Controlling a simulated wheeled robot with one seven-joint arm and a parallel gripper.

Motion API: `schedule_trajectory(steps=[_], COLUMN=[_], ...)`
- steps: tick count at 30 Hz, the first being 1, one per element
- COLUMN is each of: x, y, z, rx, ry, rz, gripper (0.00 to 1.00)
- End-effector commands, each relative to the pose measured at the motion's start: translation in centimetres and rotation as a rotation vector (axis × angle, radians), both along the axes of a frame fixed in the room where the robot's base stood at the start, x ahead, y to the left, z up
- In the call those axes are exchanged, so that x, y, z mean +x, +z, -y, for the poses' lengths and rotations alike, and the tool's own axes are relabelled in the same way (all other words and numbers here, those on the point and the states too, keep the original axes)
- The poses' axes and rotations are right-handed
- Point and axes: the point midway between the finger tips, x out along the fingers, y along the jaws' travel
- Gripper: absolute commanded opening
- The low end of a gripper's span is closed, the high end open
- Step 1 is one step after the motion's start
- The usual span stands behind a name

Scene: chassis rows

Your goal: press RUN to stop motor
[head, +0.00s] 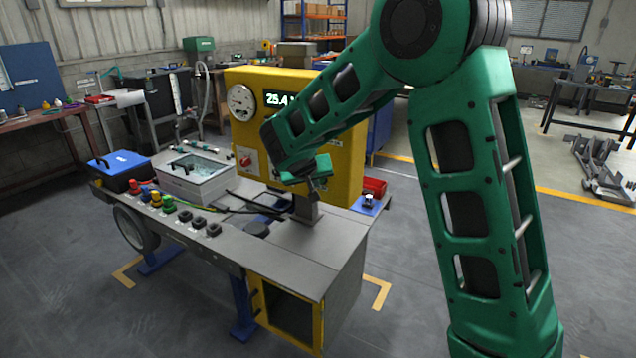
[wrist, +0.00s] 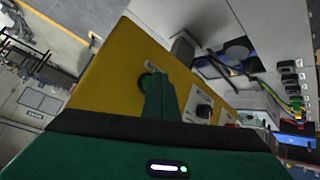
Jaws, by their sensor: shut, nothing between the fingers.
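The yellow control panel (head: 238,130) stands on the bench in the head view, with a round gauge and a lit display reading about 25.4. In the wrist view the yellow panel (wrist: 115,75) carries a round green button (wrist: 146,82) under a small label too blurred to read. My gripper (head: 316,186) is at the panel's front in the head view. In the wrist view my shut gripper (wrist: 158,84) is right at the green button and covers part of it. I cannot tell whether it touches. The button is hidden behind my arm in the head view. The motor cannot be made out.
A dark knob (wrist: 203,110) sits beside the green button. A red switch (head: 245,158) is on the panel's left part. The bench (head: 300,262) holds a clear-lidded box (head: 193,180), a blue-lidded box (head: 120,164) and several coloured terminals. The floor in front is clear.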

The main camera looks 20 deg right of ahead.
Motion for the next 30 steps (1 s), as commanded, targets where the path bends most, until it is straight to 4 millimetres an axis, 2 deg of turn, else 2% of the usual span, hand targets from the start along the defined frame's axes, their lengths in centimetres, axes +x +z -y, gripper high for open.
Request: schedule_trajectory(steps=[11,30], x=[-0.3,-3.8], y=[0.0,0.0], z=[-0.4,-4.3], rx=[0.0,-0.001], ry=[0.0,-0.001], rz=[0.0,0.0], gripper=[0.0,0.0])
